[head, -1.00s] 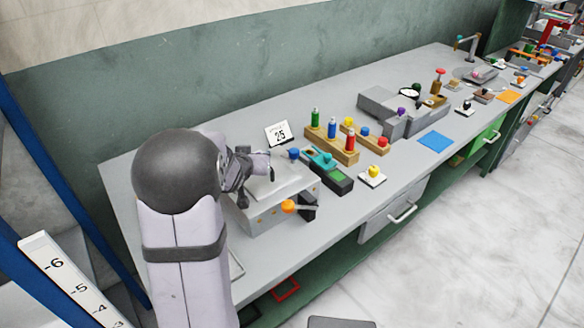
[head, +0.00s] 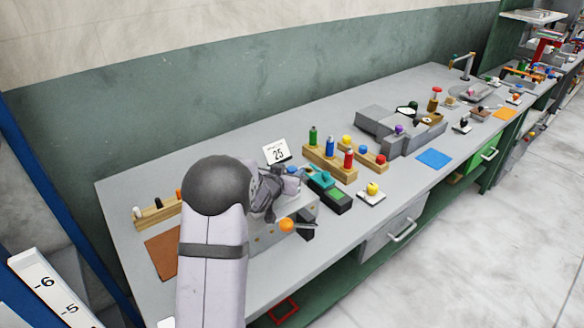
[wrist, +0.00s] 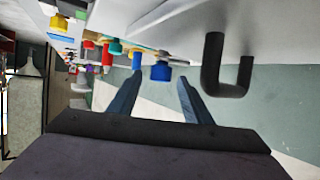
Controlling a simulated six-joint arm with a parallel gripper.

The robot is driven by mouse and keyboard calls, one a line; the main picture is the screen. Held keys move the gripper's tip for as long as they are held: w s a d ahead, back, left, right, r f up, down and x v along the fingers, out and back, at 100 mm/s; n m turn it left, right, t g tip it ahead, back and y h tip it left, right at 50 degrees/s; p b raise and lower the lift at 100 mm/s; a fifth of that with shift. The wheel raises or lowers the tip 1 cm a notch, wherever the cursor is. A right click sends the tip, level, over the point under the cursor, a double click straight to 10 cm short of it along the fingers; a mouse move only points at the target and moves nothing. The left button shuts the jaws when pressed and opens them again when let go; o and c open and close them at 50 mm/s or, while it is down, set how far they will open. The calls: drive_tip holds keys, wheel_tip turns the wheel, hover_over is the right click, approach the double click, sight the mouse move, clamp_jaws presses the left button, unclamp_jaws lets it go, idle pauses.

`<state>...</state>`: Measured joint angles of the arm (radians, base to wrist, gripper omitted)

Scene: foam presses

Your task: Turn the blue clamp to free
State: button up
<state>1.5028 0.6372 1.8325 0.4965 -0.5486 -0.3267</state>
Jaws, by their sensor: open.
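A small blue knob (head: 292,169), which I take for the blue clamp, shows at the back of the grey box (head: 262,239), partly hidden by my gripper. In the wrist view a blue knob (wrist: 160,71) appears between my fingertips, beyond them, with a visible gap on each side. My gripper (wrist: 158,79) is open and empty. In the head view my gripper is over the grey box and hides much of its top. The lever's orange ball (head: 286,226) is at the box's front. Whether the clamp is turned cannot be told.
A black U-shaped handle (wrist: 228,70) stands close to the right finger in the wrist view. A teal and dark device (head: 328,192), a sign reading 25 (head: 276,151) and a wooden rack (head: 330,162) with coloured bottles stand near the box. A brown mat (head: 162,256) lies at left.

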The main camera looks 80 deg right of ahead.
drive_tip(key=shift+x, duration=1.3)
drive_tip(key=c, duration=1.1)
drive_tip(key=shift+o, duration=0.2)
drive_tip(key=shift+p, duration=0.35)
drive_tip(key=shift+r+p, duration=0.15)
drive_tip(key=shift+p, duration=0.15)
